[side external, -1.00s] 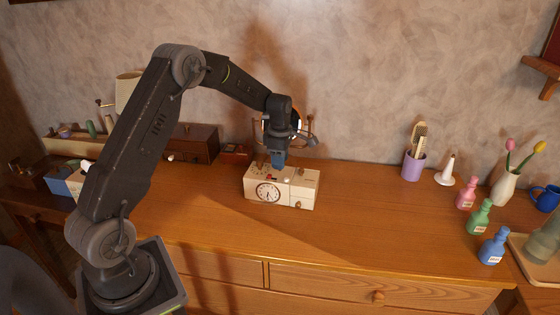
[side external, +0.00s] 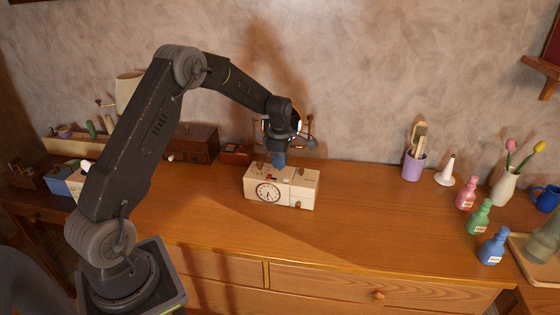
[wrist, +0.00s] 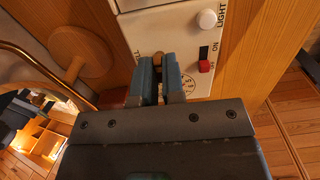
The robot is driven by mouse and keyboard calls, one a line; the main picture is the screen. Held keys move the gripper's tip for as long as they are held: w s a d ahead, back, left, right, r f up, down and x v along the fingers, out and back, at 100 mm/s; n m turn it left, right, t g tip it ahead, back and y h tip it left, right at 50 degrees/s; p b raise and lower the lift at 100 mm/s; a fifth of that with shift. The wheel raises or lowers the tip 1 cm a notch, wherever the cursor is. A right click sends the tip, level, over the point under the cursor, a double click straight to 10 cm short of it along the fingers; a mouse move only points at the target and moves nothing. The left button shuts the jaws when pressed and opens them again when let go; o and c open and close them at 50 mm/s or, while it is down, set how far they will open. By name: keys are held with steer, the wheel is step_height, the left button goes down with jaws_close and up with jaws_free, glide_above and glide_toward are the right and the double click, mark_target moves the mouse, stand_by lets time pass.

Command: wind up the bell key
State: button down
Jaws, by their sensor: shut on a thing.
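A cream box-shaped clock (side external: 297,180) with a round dial on its front stands on the wooden dresser. My gripper (side external: 279,163) points down onto its top. In the wrist view my blue fingers (wrist: 159,72) are shut on the bell key (wrist: 158,58), a small brown piece mostly hidden between them. A partly covered label ending in "L" is beside the fingers. A white knob (wrist: 207,18) marked LIGHT and a red switch (wrist: 205,66) at the OFF end sit on the same panel, clear of the fingers.
A round mirror (side external: 297,120) stands behind the clock, close to my wrist. A purple cup with brushes (side external: 413,167), a white cone (side external: 447,171) and several bottles (side external: 479,217) are at the right. The dresser top (side external: 360,220) between is clear.

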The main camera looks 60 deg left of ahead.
steer(key=shift+m, duration=0.3)
